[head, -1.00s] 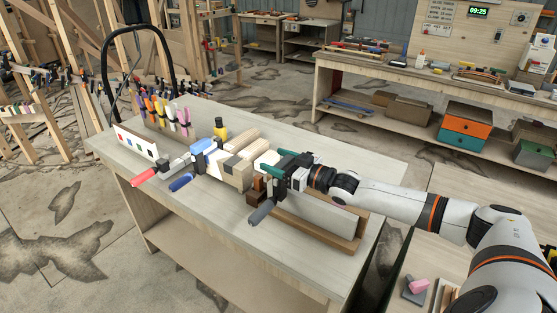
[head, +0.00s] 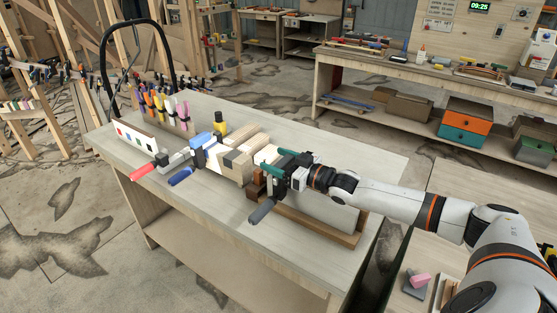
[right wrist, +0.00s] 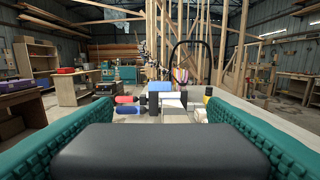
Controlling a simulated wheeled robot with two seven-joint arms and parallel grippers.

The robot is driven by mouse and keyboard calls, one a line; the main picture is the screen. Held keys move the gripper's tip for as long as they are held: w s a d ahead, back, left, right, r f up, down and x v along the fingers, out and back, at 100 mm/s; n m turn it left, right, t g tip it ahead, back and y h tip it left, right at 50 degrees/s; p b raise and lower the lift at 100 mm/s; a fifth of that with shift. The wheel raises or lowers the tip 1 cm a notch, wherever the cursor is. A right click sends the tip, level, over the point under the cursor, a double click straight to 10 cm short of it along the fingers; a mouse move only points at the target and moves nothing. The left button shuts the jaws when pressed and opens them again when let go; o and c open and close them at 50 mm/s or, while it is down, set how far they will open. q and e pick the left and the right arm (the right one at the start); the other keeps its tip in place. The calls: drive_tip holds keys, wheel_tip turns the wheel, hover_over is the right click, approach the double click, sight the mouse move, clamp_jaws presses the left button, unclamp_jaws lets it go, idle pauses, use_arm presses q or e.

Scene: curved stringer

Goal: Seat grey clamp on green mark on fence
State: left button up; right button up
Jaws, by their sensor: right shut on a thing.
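My right gripper (head: 279,163) has teal finger pads and is shut on the grey clamp. The clamp's dark grey handle (head: 262,211) hangs out toward the near side of the bench. In the right wrist view a dark grey block (right wrist: 160,150) fills the space between the teal pads. The gripper is at the right end of a row of pale wood blocks. A low white board with small coloured squares (head: 137,139) stands at the bench's left end. I cannot clearly tell the green mark, nor whether the clamp touches anything. My left gripper is out of view.
A red-handled clamp (head: 143,172) and a blue-handled clamp (head: 181,177) lie left of the wood blocks (head: 241,153). Several coloured-handled tools (head: 170,108) stand behind. A long pale piece on a wooden base (head: 325,208) lies below my right arm. The bench's front strip is clear.

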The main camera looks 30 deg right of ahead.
drive_tip(key=shift+f+b, duration=0.6)
drive_tip(key=shift+f, duration=0.45)
drive_tip(key=shift+f, duration=0.1)
drive_tip(key=shift+f, duration=0.4)
drive_tip(key=o, duration=1.6)
drive_tip(key=shift+s+d+f+b, duration=0.15)
drive_tip(key=shift+s+f+b, duration=0.1)
drive_tip(key=shift+s+b, duration=0.15)
drive_tip(key=v, duration=1.1)
drive_tip(key=shift+r+p, duration=0.2)
drive_tip(key=shift+p, duration=0.1)
